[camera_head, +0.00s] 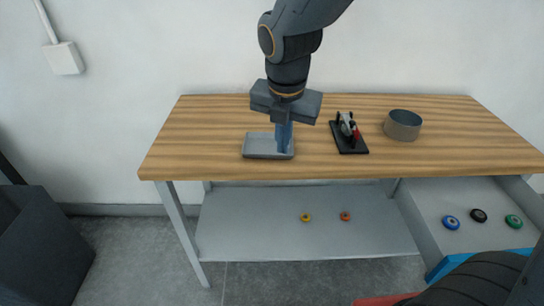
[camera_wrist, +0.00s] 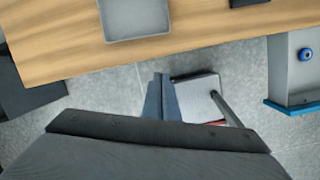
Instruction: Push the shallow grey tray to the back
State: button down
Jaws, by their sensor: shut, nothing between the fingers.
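The shallow grey tray (camera_head: 262,156) sits on the left half of the wooden table, close to its front edge. In the wrist view the tray (camera_wrist: 135,20) is at the top, left of centre, and looks empty. My gripper (camera_head: 283,150) points down with its blue fingers together and nothing between them. In the head view the fingers cover the right part of the tray. In the wrist view my gripper (camera_wrist: 160,80) shows below the tray and the table edge, against the floor, with a visible gap to the tray. Its height above the tabletop is hard to tell.
A black-based device (camera_head: 350,145) and a round grey bowl (camera_head: 403,125) stand right of the tray on the table (camera_head: 440,158). The tabletop behind and left of the tray is clear. A lower shelf (camera_head: 270,235) holds two small rings. An open drawer (camera_head: 440,200) holds several rollers.

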jog(key=w+f+n, duration=0.1)
jog(key=w+f, duration=0.1)
jog(key=f, duration=0.1)
jog(key=w+a+f+n, duration=0.1)
jog(key=w+f+n, duration=0.1)
jog(key=f, duration=0.1)
jog(key=w+a+f+n+p, duration=0.1)
jog(key=w+f, duration=0.1)
jog(key=f, duration=0.1)
jog(key=shift+w+f, duration=0.1)
jog(key=shift+w, duration=0.45)
dwell(0.3)
